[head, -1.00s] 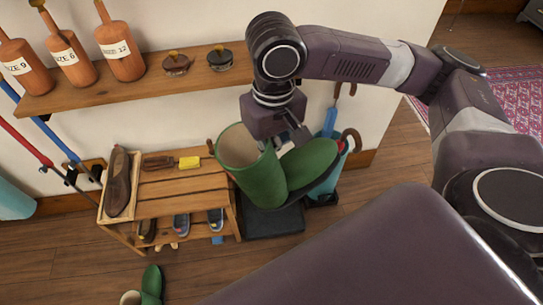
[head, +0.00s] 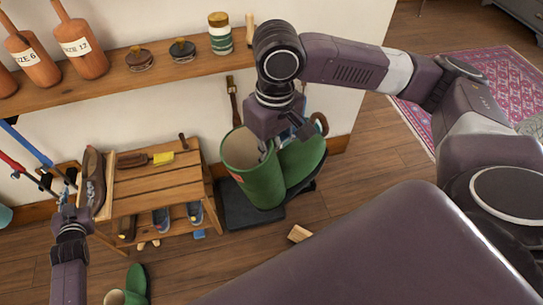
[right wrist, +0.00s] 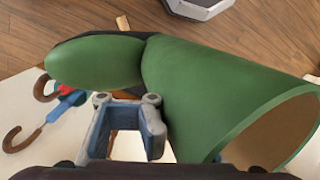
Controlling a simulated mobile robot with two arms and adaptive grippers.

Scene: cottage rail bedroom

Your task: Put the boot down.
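A green rubber boot (head: 258,178) is roughly upright over a black tray (head: 238,212) on the floor, right of the shoe bench. Whether its sole touches the tray is hidden. My right gripper (head: 278,138) is at the boot's upper front, between shaft and toe, and looks shut on it. In the right wrist view the gripper finger (right wrist: 128,122) is against the boot (right wrist: 205,88), with the open top at lower right and the toe at left. My left gripper (head: 72,216) is empty, left of the bench, and its fingers look apart. Another green boot (head: 137,281) shows at the bottom edge.
The slatted bench (head: 158,188) with brush and shoes stands close left of the tray. The shelf (head: 125,70) holds boot stretchers and jars. An umbrella handle (right wrist: 20,138) is near the boot. A wooden block (head: 299,233) lies on open floor in front.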

